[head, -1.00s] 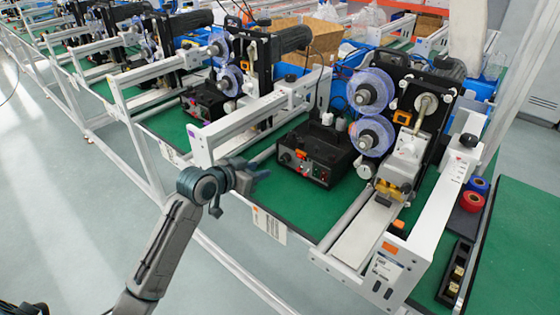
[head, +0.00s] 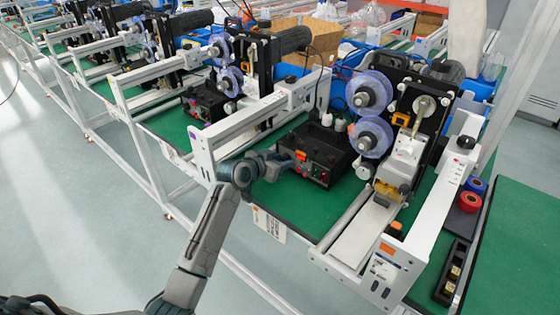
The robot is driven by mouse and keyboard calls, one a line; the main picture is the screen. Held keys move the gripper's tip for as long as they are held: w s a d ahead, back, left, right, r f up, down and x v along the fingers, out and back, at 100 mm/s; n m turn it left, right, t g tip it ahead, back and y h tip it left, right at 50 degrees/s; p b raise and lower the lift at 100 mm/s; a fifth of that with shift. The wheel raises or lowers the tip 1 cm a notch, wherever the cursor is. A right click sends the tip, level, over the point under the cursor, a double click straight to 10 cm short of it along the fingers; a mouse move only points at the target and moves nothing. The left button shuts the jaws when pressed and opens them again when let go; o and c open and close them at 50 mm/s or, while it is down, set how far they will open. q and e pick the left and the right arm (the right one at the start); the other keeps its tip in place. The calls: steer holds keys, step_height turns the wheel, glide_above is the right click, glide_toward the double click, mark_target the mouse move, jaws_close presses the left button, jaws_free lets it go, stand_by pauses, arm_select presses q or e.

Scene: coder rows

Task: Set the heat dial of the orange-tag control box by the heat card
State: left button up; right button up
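The black control box (head: 325,143) with the orange tag (head: 301,156) stands on the green bench top, its panel facing me. Small knobs and a red and green light show right of the tag. My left gripper (head: 289,163) is at the left end of this panel, and its tips overlap that part in the picture. The dial there is hidden, and I cannot tell whether the tips touch it. The finger gap is too small to see. A white card (head: 269,224) with an orange mark hangs on the bench's front edge; its print is too small to read. My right gripper is out of view.
A white rail frame (head: 240,125) stands left of the box. A second black box (head: 205,101) with a purple tag stands farther left. Blue reels (head: 371,136) and a white machine arm (head: 432,215) stand right. Green bench top is free before the box.

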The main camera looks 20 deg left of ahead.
arm_select(q)
steer(key=c, duration=0.7)
steer(key=shift+m, duration=0.3)
steer(key=shift+s+d+m+y, duration=0.1)
steer(key=shift+d+m+y, duration=0.1)
steer(key=shift+m+y, duration=0.65)
steer(key=shift+f+m+t+y, duration=0.15)
steer(key=shift+m+t+y, duration=0.45)
steer(key=shift+m, duration=0.55)
steer(key=o, duration=0.7)
